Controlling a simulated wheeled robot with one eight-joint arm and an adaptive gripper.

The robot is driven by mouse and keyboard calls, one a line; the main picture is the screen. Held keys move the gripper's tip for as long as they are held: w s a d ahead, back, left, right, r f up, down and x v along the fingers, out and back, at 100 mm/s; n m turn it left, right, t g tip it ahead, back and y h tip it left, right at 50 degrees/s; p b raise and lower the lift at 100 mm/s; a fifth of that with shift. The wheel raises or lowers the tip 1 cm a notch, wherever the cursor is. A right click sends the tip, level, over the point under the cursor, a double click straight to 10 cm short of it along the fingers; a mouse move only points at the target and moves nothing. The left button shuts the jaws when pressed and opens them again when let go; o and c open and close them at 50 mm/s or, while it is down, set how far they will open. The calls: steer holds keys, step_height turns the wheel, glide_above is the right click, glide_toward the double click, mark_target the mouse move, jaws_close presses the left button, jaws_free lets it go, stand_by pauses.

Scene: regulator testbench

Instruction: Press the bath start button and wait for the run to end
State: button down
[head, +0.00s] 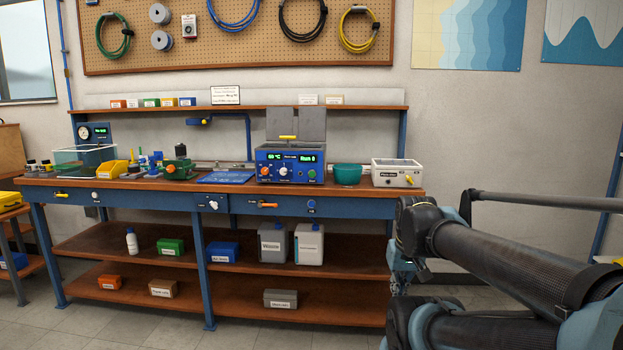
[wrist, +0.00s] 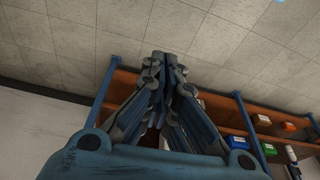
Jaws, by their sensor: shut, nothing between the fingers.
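The bath (head: 290,165) is a blue-fronted box on the workbench, right of the middle, with grey lids raised at its back and a yellow handle. Its front has lit green displays, an orange knob (head: 264,171), a white-and-blue knob (head: 283,171) and a round green button (head: 312,174). The labels under these controls are too small to read. My gripper (wrist: 166,72) is shut and empty in the wrist view, with the lower shelves and floor beyond it. It is well away from the bath. In the head view my arm fills the lower right and the fingers cannot be made out.
A teal bowl (head: 347,174) and a white box (head: 397,173) stand right of the bath. A blue mat (head: 227,177) and a green vise (head: 179,167) are to its left. Floor is free in front.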

mark_target(313, 177)
steer(key=w+a+r+n+t+y, duration=0.1)
steer(key=w+a+r, duration=0.4)
steer(key=w, duration=1)
steer(key=w+a+r+n+t+y, duration=0.1)
steer(key=w+a+r+t+y, duration=0.2)
steer(key=w+a, duration=0.9)
steer(key=w+a+r+n+t+y, duration=0.1)
steer(key=w+a+r, duration=0.6)
steer(key=w, duration=1.1)
steer(key=shift+a+r+n+t+y, duration=0.2)
steer(key=shift+a+n+t+y, duration=0.2)
steer(key=shift+a+t+y, duration=0.65)
steer(key=shift+w, duration=0.1)
steer(key=shift+w+d, duration=0.2)
steer(key=shift+w, duration=4.1)
steer(key=shift+w, duration=0.85)
steer(key=shift+r, duration=0.1)
steer(key=shift+s, duration=0.9)
